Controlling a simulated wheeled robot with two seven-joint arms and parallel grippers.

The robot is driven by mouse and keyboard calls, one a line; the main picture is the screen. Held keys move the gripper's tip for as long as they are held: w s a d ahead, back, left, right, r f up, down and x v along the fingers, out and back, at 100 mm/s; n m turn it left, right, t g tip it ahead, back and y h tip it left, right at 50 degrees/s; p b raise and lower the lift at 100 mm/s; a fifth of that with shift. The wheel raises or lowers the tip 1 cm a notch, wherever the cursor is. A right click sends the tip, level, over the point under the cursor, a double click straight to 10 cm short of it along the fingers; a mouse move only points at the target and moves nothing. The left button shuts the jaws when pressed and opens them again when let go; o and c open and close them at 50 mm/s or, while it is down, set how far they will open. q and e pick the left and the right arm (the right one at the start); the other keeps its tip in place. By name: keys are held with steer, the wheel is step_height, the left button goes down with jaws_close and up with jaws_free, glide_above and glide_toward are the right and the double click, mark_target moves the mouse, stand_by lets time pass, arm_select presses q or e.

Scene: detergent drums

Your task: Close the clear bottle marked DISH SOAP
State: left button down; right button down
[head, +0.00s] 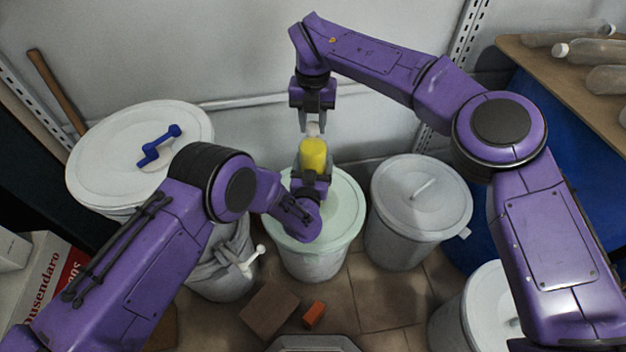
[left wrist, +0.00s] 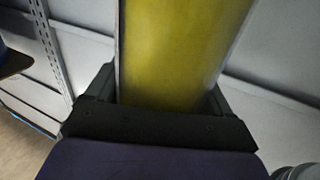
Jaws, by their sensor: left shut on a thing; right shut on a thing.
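A bottle of yellow liquid (head: 313,157) stands roughly upright above the pale green drum lid in the head view. No lettering on it can be read. My left gripper (head: 312,178) is shut around it from below. The bottle fills the middle of the left wrist view (left wrist: 178,55), between the dark jaws (left wrist: 165,105). My right gripper (head: 313,122) points straight down above the bottle, shut on a small whitish cap (head: 313,129). The cap is in line with the bottle's top; I cannot tell whether it touches the neck.
The pale green drum lid (head: 343,205) is below. A white-lidded drum (head: 105,165) with a blue crank (head: 158,147) stands left, a grey lidded drum (head: 415,190) right. Clear bottles (head: 590,50) lie on the right shelf. Brown (head: 268,306) and orange (head: 314,314) blocks are on the floor.

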steer(key=m, duration=1.2)
steer(key=shift+m, duration=0.3)
steer(key=m, duration=1)
steer(key=shift+m, duration=0.4)
steer(key=c, duration=0.8)
jaws_free()
steer(key=shift+r, duration=2.2)
